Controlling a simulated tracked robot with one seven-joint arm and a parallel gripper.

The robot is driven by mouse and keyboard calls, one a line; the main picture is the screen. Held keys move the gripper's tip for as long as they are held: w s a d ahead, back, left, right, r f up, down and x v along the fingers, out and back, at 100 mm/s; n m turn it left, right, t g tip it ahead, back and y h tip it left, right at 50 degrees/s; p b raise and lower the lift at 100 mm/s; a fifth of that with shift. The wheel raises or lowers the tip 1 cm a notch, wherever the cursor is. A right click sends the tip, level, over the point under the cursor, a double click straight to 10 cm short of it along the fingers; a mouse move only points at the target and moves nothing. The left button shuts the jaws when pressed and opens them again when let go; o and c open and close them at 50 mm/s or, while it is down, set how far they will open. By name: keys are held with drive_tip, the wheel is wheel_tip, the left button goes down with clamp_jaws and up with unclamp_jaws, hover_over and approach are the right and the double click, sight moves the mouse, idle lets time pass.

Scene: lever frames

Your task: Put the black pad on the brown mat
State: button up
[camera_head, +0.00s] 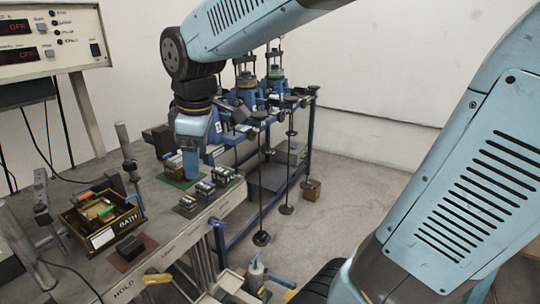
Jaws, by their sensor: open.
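The black pad (130,247) is a small dark block lying on the brown mat (148,243), a flat reddish-brown square near the table's front edge. Bare mat shows around the pad. My gripper (190,174) points down over a green mat (172,180) farther back, up and to the right of the pad and apart from it. It is open; one blue finger hides most of the gap between the jaws. I see nothing held in it.
A tray marked BATH (102,222) with several small items stands just behind and left of the brown mat. Small stacked blocks (213,183) lie right of my gripper. A yellow-handled thing (157,279) is at the table's front edge. Metal posts stand at left.

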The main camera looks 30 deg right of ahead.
drive_tip(key=s+d+r+m+t, duration=0.1)
drive_tip(key=s+d+m+t, duration=0.2)
drive_tip(key=s+d+m, duration=0.6)
drive_tip(key=d+m, duration=0.3)
drive_tip(key=m, duration=0.1)
drive_tip(key=shift+s+d+h, duration=0.2)
drive_tip(key=shift+s+h, duration=0.1)
drive_tip(key=shift+w, duration=0.1)
